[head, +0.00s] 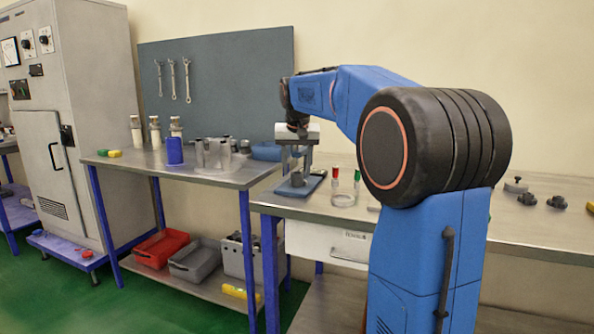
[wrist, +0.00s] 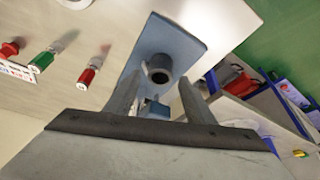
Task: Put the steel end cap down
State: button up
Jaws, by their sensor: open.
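A short grey hollow cylinder (wrist: 160,64), which looks like the steel end cap, stands upright on a blue tray (wrist: 186,38). In the head view the cap (head: 297,179) sits on the blue tray (head: 291,191) at the left end of the right bench. My gripper (head: 296,163) is open and points down above it. In the wrist view my gripper (wrist: 160,82) has its two fingers spread, with the cap seen between and beyond their tips. There is clear space on both sides of the cap, and I see no contact.
Red and green-capped small parts (head: 335,173) and a clear ring (head: 343,200) lie right of the tray. Dark knobs (head: 527,198) lie farther right. The left bench (head: 215,178) holds a blue canister (head: 174,152) and grey cylinders. Bins stand below.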

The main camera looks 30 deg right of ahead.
jog(key=v, duration=1.1)
jog(key=shift+s, duration=0.1)
jog(key=s+a+f+n, duration=0.2)
jog(key=s+a+f, duration=0.3)
jog(key=s+f, duration=0.5)
jog(key=s+a+f+n+y, duration=0.1)
jog(key=s+a+f+n, duration=0.1)
jog(key=s+a+f, duration=0.4)
jog(key=s+a+f+n+y, duration=0.1)
jog(key=s+a+f, duration=0.4)
jog(key=s+f, duration=1.1)
jog(key=s+n, duration=0.1)
jog(key=s, duration=0.2)
jog(key=shift+s+a+f+t, duration=0.2)
jog(key=shift+t, duration=0.2)
